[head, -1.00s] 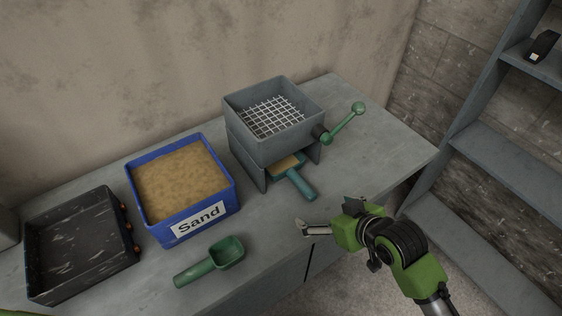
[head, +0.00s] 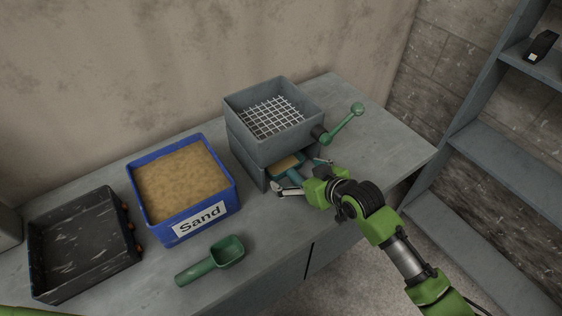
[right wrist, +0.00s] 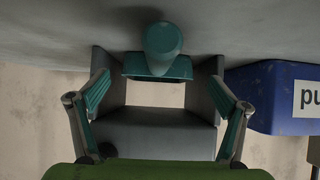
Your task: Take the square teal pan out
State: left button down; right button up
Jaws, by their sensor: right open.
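The square teal pan (head: 287,165) holds sand and sits in the opening under the grey sieve box (head: 262,153), its handle pointing out toward the front. My right gripper (head: 300,175) is open and empty at the handle, one finger on each side, and hides part of it. In the right wrist view, the round end of the handle (right wrist: 163,45) and the pan's teal front (right wrist: 150,70) show between the spread fingers of the gripper (right wrist: 158,85), apart from both. My left gripper is out of view.
The sieve has a green crank (head: 345,122) on its right. To the left are a blue sand bin (head: 188,219), a green scoop (head: 228,250) and a black tray (head: 82,278). The counter (head: 375,150) is clear at right. A shelf rack (head: 470,115) stands farther right.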

aim_at(291, 169)
jog(key=shift+w+a+f, duration=0.1)
jog(key=shift+w+a, duration=0.1)
jog(key=shift+w, duration=0.1)
jog(key=shift+w+r+p+x, duration=0.1)
jog(key=shift+p+x, duration=0.3)
jog(key=shift+x, duration=0.75)
jog(key=shift+w+r+p+x, duration=0.1)
jog(key=shift+p+x, duration=0.25)
jog(key=shift+x, duration=0.8)
jog(key=c, duration=0.9)
